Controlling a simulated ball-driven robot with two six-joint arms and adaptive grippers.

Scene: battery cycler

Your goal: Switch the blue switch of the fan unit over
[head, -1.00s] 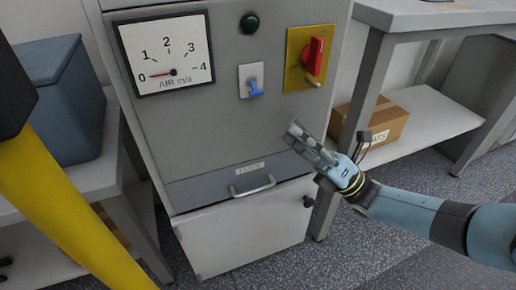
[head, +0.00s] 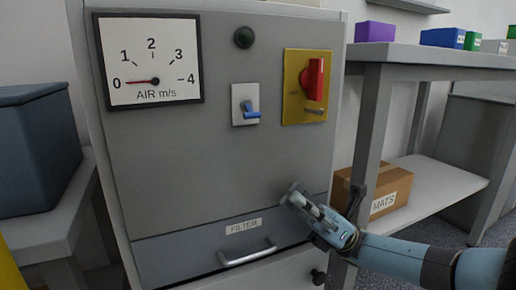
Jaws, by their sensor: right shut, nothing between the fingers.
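The fan unit (head: 200,170) is a grey cabinet in the middle of the head view. Its blue switch (head: 250,109) sits on a small white plate, and the lever sticks out toward me, tilted slightly down. My right gripper (head: 292,196) is shut and empty. It is in front of the cabinet's lower right part, below and to the right of the blue switch and apart from it. My left gripper is not in view.
A red rotary switch (head: 316,80) on a yellow plate is right of the blue switch. The air gauge (head: 149,90) reads about 0, and the lamp (head: 244,37) looks dark green. A FILTER drawer with a handle (head: 247,254) is below. A bench (head: 385,52) stands at right.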

